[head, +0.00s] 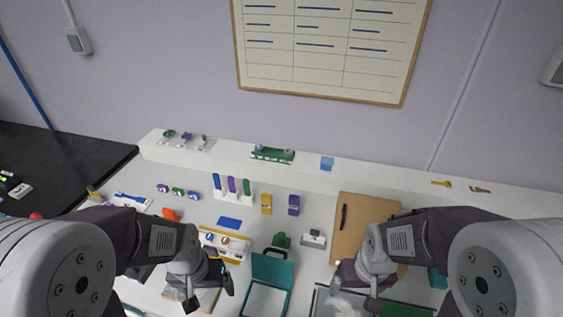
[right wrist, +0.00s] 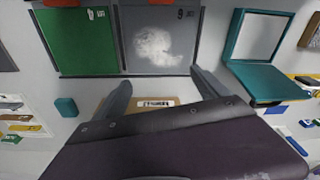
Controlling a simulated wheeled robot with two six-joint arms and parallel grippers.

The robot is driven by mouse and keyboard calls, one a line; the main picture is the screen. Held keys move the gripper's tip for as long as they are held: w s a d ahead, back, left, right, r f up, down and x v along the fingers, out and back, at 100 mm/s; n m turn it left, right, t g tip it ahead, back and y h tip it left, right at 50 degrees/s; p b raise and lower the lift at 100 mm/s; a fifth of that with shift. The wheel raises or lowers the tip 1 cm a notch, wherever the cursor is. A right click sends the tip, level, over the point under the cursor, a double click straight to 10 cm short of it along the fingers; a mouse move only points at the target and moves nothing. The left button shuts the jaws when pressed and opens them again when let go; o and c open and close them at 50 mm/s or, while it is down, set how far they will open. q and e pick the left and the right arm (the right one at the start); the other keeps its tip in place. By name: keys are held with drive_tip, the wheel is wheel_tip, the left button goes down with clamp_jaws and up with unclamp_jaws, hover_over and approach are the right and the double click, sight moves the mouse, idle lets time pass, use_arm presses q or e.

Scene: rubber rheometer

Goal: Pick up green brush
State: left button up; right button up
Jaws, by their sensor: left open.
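No object is clearly recognisable as a green brush. My left gripper (head: 209,296) is open and empty, low in front of the holder. My right gripper (head: 358,290) is at the right; in the right wrist view (right wrist: 163,92) its fingers are apart with nothing held.
An open teal case (head: 268,277) stands between my grippers. A brown board (head: 360,218) lies at right. The right wrist view shows a tray with a green panel (right wrist: 78,38) and a grey panel with white powder (right wrist: 158,48). A raised white shelf (head: 225,157) runs along the wall.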

drive_tip(key=w+r+n, duration=0.3)
drive_tip(key=w+n, duration=0.2)
drive_tip(key=n, duration=0.6)
drive_tip(key=n+t+h+b, duration=0.2)
drive_tip(key=n, duration=1.8)
hover_over(280, 236)
drive_tip(key=s, duration=0.2)
wheel_tip(280, 236, down, 4)
drive_tip(key=f, duration=0.4)
drive_tip(key=shift+w+d+g, duration=0.2)
drive_tip(key=shift+w+g, duration=0.1)
drive_tip(key=shift+w, duration=0.1)
drive_tip(key=shift+w+f, duration=0.1)
drive_tip(key=shift+w, duration=0.05)
drive_tip(key=shift+w+a+f, duration=0.1)
drive_tip(key=shift+f, duration=0.25)
drive_tip(key=x, duration=0.3)
drive_tip(key=shift+w+a+f+p, duration=0.15)
drive_tip(key=shift+w+f+p, duration=0.05)
drive_tip(key=shift+f+p, duration=0.2)
drive_tip(key=shift+w+f, duration=0.15)
drive_tip(key=shift+f, duration=0.1)
drive_tip(key=c, duration=1.5)
